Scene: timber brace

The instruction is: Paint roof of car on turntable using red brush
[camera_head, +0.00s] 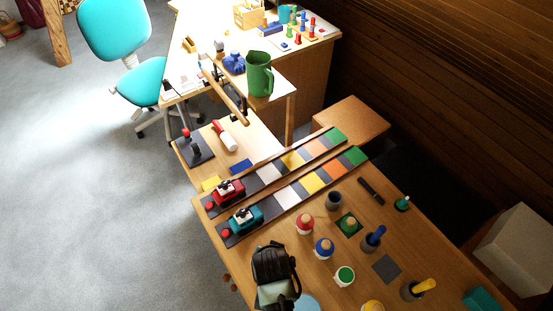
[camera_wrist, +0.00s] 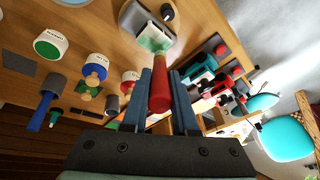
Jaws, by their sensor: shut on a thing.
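My gripper (camera_wrist: 162,85) is shut on the red brush (camera_wrist: 160,94), whose red handle sits between the two dark blue fingers. A pale green-white block (camera_wrist: 152,38) shows at the brush's far end; I cannot tell whether it is the brush head or something behind it. Beyond it is a grey rounded shape (camera_wrist: 131,18) with a black round part; I cannot make out a car on a turntable there. In the head view my dark gripper (camera_head: 272,262) hangs over the table's near left side and hides what is below. A red car (camera_head: 228,191) and a teal car (camera_head: 246,218) stand on strips.
Paint jars with red (camera_head: 305,223), blue (camera_head: 324,247) and green (camera_head: 345,275) tops stand right of my gripper. Grey cups hold a blue brush (camera_head: 378,233) and a yellow brush (camera_head: 424,286); another grey cup (camera_head: 334,201) looks empty. A green jug (camera_head: 259,75) stands farther back.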

